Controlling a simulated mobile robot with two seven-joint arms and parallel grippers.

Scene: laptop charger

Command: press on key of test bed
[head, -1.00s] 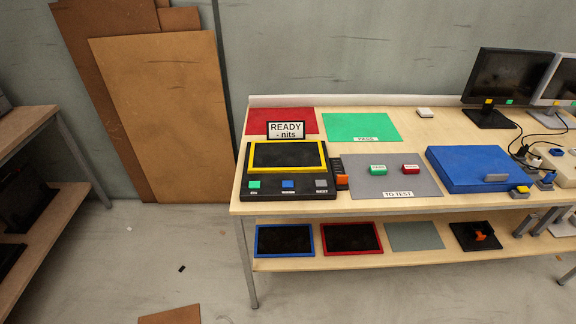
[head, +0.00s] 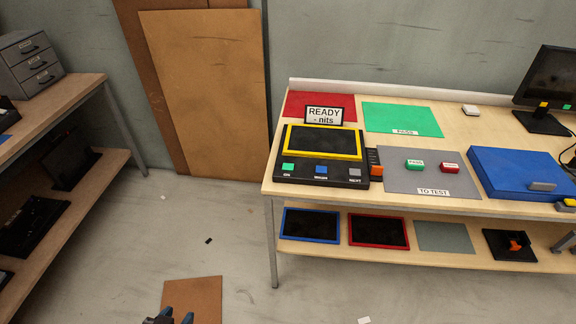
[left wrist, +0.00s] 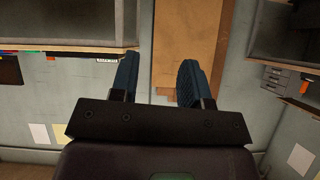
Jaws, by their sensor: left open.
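The test bed (head: 321,157) is a black box with a yellow-framed dark panel, at the left end of the workbench in the head view. Along its front are a green key (head: 288,167) labelled ON, a blue key (head: 321,169) and a grey key (head: 354,172) labelled NEXT. A sign (head: 324,115) reading "READY - nits" stands behind it. My left gripper (head: 176,319) shows at the bottom edge, low and far left of the bench. In the left wrist view its two blue fingers (left wrist: 158,82) are apart with nothing between them. My right gripper is not in view.
The workbench also bears a red mat (head: 300,104), a green PASS mat (head: 402,119), a grey TO TEST mat (head: 428,183) with two small blocks, and a blue case (head: 520,172). A drawer unit (head: 27,63) stands on the left shelf. A brown board (head: 205,297) lies on the floor.

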